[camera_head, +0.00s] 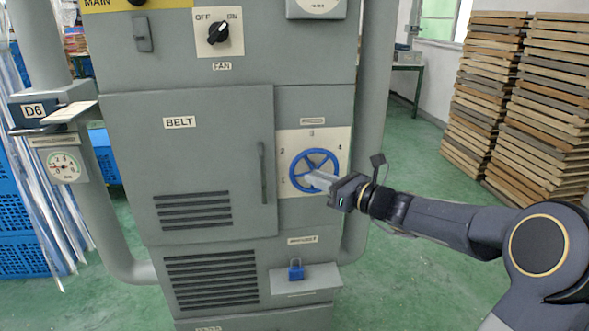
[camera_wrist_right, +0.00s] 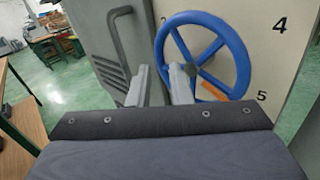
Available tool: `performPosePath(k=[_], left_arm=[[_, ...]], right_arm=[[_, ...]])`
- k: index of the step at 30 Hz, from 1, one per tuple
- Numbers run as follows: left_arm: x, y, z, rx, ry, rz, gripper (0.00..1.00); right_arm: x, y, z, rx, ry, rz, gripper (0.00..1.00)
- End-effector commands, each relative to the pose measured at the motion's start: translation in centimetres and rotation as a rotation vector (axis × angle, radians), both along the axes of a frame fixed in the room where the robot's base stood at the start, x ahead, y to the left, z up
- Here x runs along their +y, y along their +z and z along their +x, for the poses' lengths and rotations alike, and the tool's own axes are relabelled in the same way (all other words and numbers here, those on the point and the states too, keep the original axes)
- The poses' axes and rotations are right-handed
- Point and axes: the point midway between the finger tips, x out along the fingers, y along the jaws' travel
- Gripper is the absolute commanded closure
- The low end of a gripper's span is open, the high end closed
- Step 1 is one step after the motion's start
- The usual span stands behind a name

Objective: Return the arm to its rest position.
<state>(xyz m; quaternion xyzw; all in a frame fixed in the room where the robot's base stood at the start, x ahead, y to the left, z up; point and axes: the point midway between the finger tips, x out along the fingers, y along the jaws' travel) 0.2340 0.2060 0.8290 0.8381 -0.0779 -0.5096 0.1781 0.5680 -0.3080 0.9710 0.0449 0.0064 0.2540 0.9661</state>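A blue spoked handwheel (camera_head: 314,160) is mounted on a cream dial panel (camera_head: 338,140) on the grey cabinet. My right gripper (camera_head: 314,181) is in front of the wheel's lower part, with the arm coming in from the right. In the right wrist view the two fingers (camera_wrist_right: 163,86) stand apart, with the handwheel (camera_wrist_right: 235,48) just beyond them. The wheel's left rim lines up with the gap between the fingers; I cannot tell whether they touch it. An orange pointer (camera_wrist_right: 213,90) shows beside the wheel near the 5. My left gripper is not in view.
The cabinet has a BELT door (camera_head: 190,140) with a bar handle (camera_head: 263,172) left of the wheel. A blue padlock (camera_head: 296,268) sits on a ledge below. A pipe (camera_head: 374,90) runs up the cabinet's right side. Stacked boards (camera_head: 490,80) stand farther back; green floor between is free.

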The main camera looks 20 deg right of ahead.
Motion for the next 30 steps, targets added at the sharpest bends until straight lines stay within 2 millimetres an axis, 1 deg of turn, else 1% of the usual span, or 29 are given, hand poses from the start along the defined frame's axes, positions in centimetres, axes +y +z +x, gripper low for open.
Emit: performPosePath(k=[5,8,11,12,14,15,17,18,21,24,27,30], left_arm=[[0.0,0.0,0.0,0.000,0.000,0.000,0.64],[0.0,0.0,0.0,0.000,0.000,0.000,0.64],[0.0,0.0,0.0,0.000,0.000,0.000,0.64],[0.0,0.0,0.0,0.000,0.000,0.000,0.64],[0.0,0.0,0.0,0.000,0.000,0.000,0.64],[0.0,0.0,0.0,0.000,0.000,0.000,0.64],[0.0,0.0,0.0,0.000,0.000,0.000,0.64],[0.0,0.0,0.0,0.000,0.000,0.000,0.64],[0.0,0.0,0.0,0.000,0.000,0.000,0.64],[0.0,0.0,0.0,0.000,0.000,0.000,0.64],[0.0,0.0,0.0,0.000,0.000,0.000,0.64],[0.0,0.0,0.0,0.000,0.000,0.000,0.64]], right_arm=[[0.4,0.1,-0.3,-0.005,0.009,-0.020,0.82],[2.4,0.4,-1.9,-0.030,0.064,-0.137,0.82],[6.2,0.3,-5.8,-0.092,0.185,-0.397,0.82],[7.9,-0.1,-8.1,-0.131,0.253,-0.538,0.82],[10.3,-1.2,-12.0,-0.204,0.369,-0.768,0.82],[11.4,-2.1,-14.7,-0.259,0.447,-0.923,0.82],[12.5,-3.8,-18.4,-0.343,0.564,-1.139,0.82],[12.9,-4.9,-20.5,-0.394,0.634,-1.264,0.82],[13.0,-7.4,-24.8,-0.514,0.788,-1.525,0.82],[12.6,-9.6,-28.0,-0.617,0.917,-1.732,0.82],[11.8,-11.6,-30.5,-0.713,1.036,-1.911,0.82],[10.9,-13.4,-32.6,-0.804,1.149,-2.071,0.82]])
